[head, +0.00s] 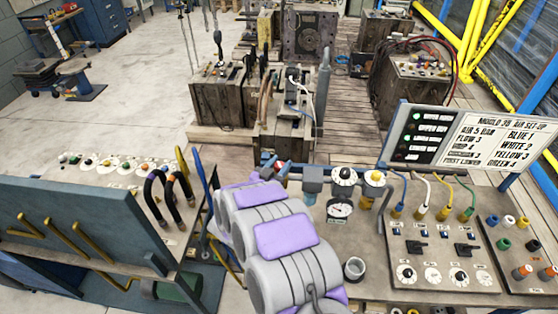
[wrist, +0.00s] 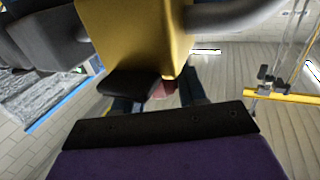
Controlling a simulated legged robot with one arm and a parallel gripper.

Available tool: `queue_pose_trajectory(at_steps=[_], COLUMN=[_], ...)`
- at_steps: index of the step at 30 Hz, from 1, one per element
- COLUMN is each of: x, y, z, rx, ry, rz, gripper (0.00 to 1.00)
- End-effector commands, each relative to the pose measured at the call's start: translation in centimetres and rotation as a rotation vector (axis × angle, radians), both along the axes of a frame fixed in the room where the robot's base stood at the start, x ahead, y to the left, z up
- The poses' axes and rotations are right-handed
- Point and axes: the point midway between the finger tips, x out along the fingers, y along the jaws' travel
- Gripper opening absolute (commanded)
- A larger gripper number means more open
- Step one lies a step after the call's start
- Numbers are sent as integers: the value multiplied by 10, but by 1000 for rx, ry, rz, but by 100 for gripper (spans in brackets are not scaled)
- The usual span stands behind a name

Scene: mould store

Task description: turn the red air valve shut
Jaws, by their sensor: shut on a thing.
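The red air valve (head: 282,167) shows as a small red patch at the left end of the blue air line on the bench, just beyond my arm. My gripper (wrist: 162,98) is shut on this red piece. In the head view my grey and purple arm covers most of the gripper and the valve's near side. The valve's handle angle cannot be made out.
A hose panel (head: 440,245) and a sign board (head: 470,137) are farther right.

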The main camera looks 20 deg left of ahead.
Motion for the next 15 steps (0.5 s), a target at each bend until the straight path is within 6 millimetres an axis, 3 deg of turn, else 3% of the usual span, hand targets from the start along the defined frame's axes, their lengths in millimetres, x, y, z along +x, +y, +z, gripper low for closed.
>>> queue_pose_trajectory(at_steps=[15], x=[0], y=[4], z=[1], rx=[3], ry=[-7], rz=[-300], gripper=[11])
